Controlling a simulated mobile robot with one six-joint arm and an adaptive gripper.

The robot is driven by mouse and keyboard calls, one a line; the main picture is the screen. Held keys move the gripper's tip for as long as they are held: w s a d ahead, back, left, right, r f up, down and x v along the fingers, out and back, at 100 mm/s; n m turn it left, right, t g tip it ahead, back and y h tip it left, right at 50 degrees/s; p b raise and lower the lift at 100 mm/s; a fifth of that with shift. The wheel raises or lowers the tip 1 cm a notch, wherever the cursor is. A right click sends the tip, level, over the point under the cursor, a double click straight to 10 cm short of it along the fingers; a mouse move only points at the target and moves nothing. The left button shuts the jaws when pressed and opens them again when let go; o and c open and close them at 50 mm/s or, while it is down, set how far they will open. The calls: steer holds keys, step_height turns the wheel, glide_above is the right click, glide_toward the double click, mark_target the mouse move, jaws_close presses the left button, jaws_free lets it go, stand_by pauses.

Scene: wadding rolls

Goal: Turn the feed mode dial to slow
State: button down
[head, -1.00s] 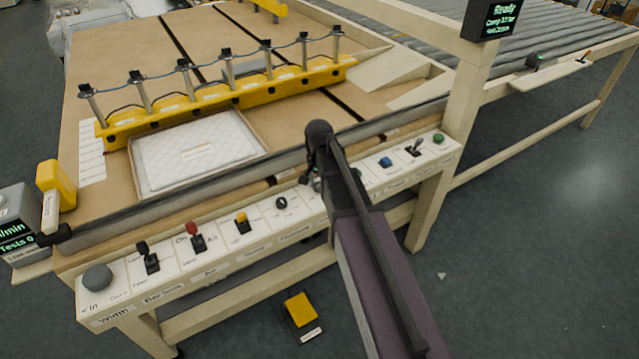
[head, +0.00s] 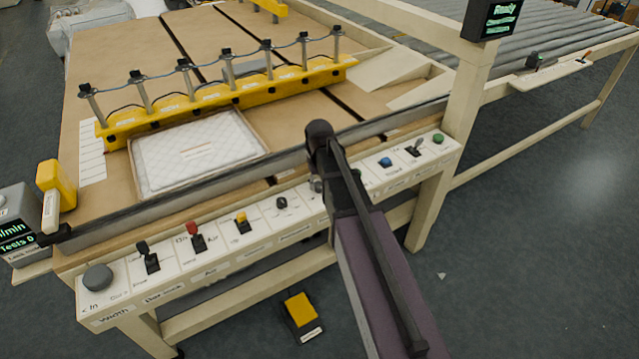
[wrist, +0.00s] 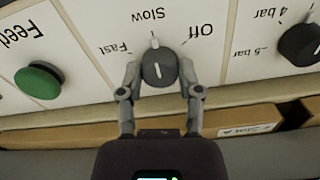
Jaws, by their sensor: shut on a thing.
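The feed mode dial (wrist: 159,70) is a dark round knob on the white panel, seen upside down in the wrist view among the labels Fast, Slow and Off. Its white line stands upright in the picture, in line with the Slow label (wrist: 146,14). My gripper (wrist: 160,79) is shut on the dial, one finger on each side. In the head view my gripper (head: 317,184) is mostly covered by my own arm, and the dial is hidden there.
A green Feed button (wrist: 38,82) sits left of the dial in the wrist view, and a pressure dial (wrist: 300,44) sits right. In the head view, levers and a grey width knob (head: 98,277) line the panel. A yellow pedal (head: 300,309) stands on the floor.

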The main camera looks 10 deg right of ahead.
steer(key=shift+s, duration=0.1)
stand_by(0.4)
steer(key=shift+c, duration=1.3)
jaws_free()
steer(key=shift+f, duration=0.1)
steer(key=shift+m, duration=0.3)
